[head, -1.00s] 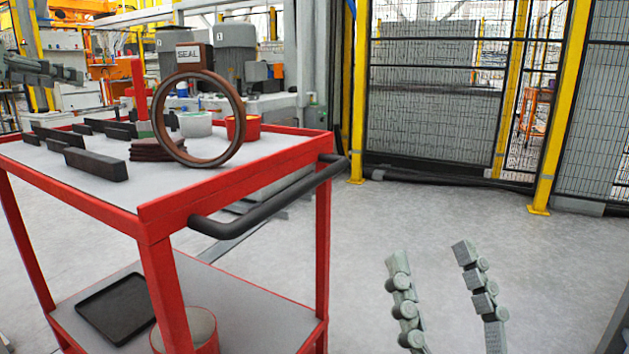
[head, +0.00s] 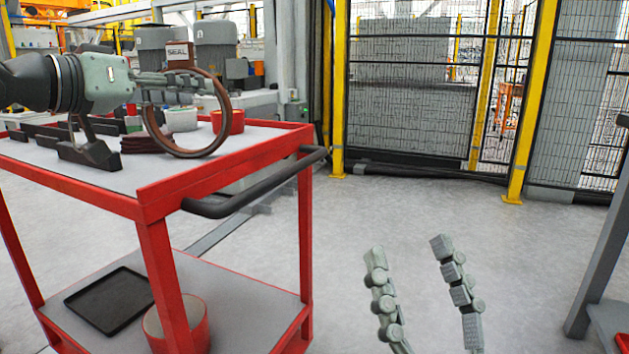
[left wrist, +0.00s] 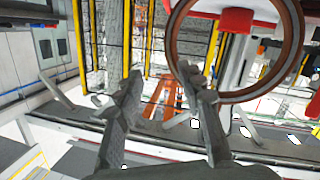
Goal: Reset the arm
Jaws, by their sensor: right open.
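My left gripper (head: 208,86) comes in from the left above the red cart, fingers pointing right, overlapping the upper part of the brown ring (head: 221,135) in the head view. In the left wrist view its two fingers (left wrist: 158,80) are spread with nothing between them. The ring also shows there (left wrist: 298,55), just beyond the right fingertip; I cannot tell whether they touch. The ring stands upright on the cart top. My right gripper (head: 409,249) is open and empty at the lower middle, over the floor to the right of the cart.
The red cart (head: 225,176) carries dark blocks (head: 90,153), a white round container (head: 181,120) and a red one (head: 228,122). A black tray (head: 110,300) and red bucket (head: 180,325) are on its lower shelf. Mesh fencing (head: 415,100) stands behind. Open floor lies right of the cart.

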